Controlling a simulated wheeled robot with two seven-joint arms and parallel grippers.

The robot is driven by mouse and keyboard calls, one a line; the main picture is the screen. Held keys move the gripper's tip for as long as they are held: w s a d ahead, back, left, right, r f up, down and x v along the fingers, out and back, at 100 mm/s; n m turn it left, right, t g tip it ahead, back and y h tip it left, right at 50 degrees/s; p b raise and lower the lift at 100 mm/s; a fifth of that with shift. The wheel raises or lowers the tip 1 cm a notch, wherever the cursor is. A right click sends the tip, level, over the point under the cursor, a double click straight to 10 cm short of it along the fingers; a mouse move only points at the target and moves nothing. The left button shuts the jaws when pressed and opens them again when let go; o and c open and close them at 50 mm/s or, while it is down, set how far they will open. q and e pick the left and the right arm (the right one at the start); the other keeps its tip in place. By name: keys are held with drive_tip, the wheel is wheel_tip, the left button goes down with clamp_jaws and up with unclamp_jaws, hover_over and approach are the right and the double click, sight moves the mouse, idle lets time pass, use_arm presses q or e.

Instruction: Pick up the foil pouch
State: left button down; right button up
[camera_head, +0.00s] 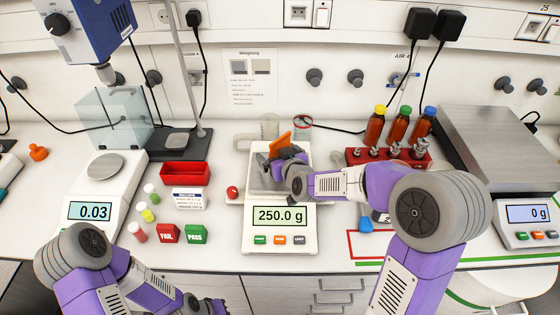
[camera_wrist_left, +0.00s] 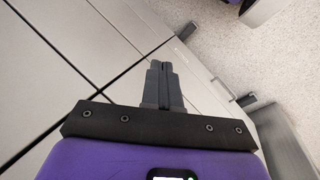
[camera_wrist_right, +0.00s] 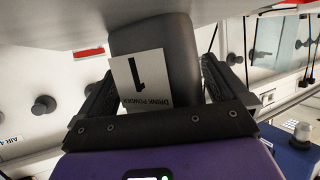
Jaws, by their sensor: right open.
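The foil pouch (camera_wrist_right: 182,55) is dark grey with a white label reading "1 DRINK POWDER" in the right wrist view, upside down there. My right gripper (camera_wrist_right: 155,90) is open with one finger on each side of the pouch; I cannot tell whether they touch it. In the head view my right gripper (camera_head: 283,158) is over the middle scale (camera_head: 281,222), which reads 250.0 g, and the arm largely hides the pouch there. My left gripper (camera_wrist_left: 163,80) is shut and empty, low in front of the bench cabinets.
An orange piece (camera_head: 279,145) shows at the right gripper. A red bottle rack (camera_head: 390,158) stands right of the scale. A red tray (camera_head: 185,174), a FAIL block (camera_head: 168,233) and a PASS block (camera_head: 196,234) lie left. A glass beaker (camera_head: 269,126) is behind.

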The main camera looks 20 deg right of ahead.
drive_tip(key=c, duration=1.2)
drive_tip(key=shift+r, duration=0.15)
drive_tip(key=shift+c, duration=0.8)
